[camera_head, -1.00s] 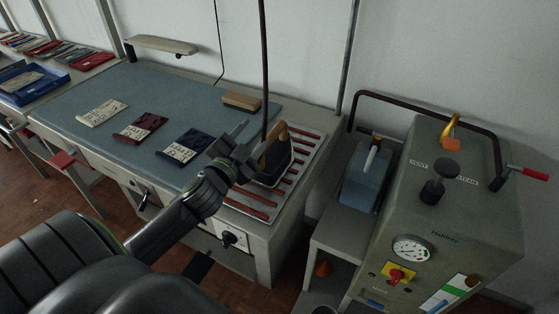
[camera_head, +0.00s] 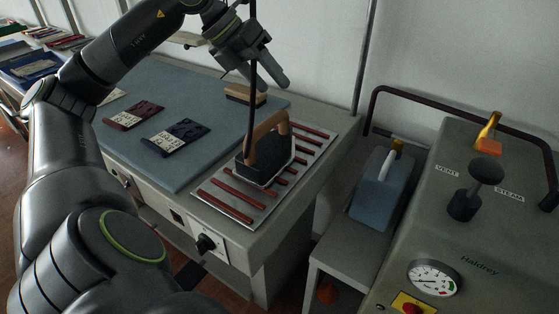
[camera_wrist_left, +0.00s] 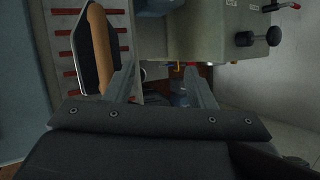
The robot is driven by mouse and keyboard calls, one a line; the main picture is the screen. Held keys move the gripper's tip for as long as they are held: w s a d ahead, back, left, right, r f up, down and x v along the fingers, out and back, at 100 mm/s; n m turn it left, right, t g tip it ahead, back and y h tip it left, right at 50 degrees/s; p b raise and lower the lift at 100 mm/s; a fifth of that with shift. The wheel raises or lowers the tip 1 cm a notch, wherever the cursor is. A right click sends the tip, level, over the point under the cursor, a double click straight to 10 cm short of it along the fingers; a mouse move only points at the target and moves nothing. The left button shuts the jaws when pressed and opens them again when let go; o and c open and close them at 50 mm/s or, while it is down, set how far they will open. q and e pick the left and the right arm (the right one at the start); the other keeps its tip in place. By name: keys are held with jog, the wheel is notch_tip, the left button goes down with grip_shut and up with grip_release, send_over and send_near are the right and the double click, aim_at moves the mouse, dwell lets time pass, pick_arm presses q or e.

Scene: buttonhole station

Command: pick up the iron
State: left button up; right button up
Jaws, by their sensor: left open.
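The iron (camera_head: 266,168) has a dark body and a tan wooden handle. It stands on the metal rest (camera_head: 222,203) with red strips at the right end of the blue-topped table. A dark hose or cord runs up from it. My left gripper (camera_head: 262,78) is above and behind the iron, apart from it, with its fingers spread and nothing between them. In the left wrist view the open fingers (camera_wrist_left: 160,84) show, with the iron (camera_wrist_left: 97,40) to the left of them, outside the jaws. My right gripper is not in view.
A brush (camera_head: 243,95) lies behind the iron. Dark blue (camera_head: 180,136) and dark red (camera_head: 133,114) cloth pieces lie on the blue pad (camera_head: 150,180).

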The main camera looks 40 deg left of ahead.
pick_arm(q)
jog(key=s+a+r+n+y, duration=0.1)
jog(key=s+a+r+y, duration=0.15)
jog(key=a, duration=0.25)
jog(key=y, duration=0.1)
send_near(268, 119)
jog(key=x, duration=0.6)
jog(key=shift+w+d+r, duration=0.1)
jog(key=shift+w+d, duration=0.05)
jog(key=shift+d, duration=0.1)
jog(key=shift+s+p+x, duration=0.15)
jog(key=shift+p+x, duration=0.05)
jog(key=shift+x, duration=1.2)
jog(key=shift+s+p+x, duration=0.15)
jog(key=shift+x, duration=1.2)
jog(key=shift+a, duration=0.15)
jog(key=shift+c, duration=0.2)
grip_shut()
jog(key=shift+w+a, duration=0.1)
